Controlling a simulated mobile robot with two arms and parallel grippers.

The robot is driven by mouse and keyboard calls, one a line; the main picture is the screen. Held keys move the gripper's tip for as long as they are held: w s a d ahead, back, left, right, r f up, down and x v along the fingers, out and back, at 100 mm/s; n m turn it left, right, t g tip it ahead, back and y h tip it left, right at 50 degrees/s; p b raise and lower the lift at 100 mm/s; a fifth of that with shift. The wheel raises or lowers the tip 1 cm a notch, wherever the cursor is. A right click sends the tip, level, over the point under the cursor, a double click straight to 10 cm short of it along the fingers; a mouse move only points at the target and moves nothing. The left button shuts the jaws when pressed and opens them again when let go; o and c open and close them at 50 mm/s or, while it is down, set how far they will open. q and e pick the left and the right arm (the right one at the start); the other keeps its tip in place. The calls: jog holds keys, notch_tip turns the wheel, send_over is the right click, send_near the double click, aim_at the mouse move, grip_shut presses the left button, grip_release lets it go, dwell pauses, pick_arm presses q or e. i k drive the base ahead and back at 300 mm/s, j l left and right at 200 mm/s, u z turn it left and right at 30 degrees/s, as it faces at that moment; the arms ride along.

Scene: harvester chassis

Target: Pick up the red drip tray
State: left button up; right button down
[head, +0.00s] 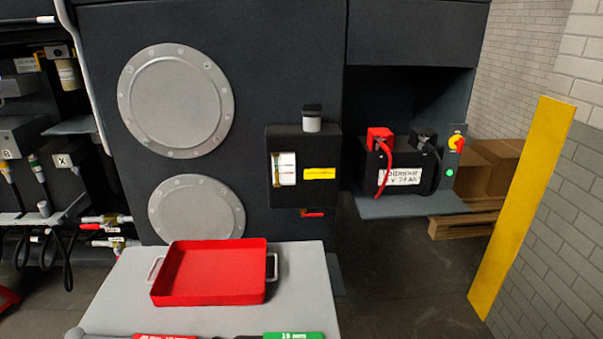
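The red drip tray (215,275) is a shallow, empty, square tray with raised walls. It sits flat on a light grey table (300,290) at the lower middle of the head view. A pale loop handle (155,269) sticks out on its left side. Another handle (272,267) sticks out on its right side. Neither of my grippers shows in the head view.
Tools with red (165,336) and green (293,335) labels lie at the table's near edge. Behind stands the dark chassis (275,80) with round covers, a gauge box and a battery (402,170). A yellow post (520,210) stands right. Floor right of the table is clear.

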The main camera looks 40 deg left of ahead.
aim_at(231, 273)
jog(key=i+l+u, duration=0.1)
jog(key=u, duration=0.3)
jog(key=i+l+u, duration=0.15)
jog(key=u, duration=0.3)
jog(key=i+l+u, duration=0.25)
jog(key=u, duration=0.15)
jog(key=i+l+u, duration=0.1)
jog(key=l+u, duration=0.15)
jog(key=u, duration=0.2)
jog(key=i+l+u, duration=0.1)
jog(key=l+u, duration=0.45)
jog(key=u, duration=0.3)
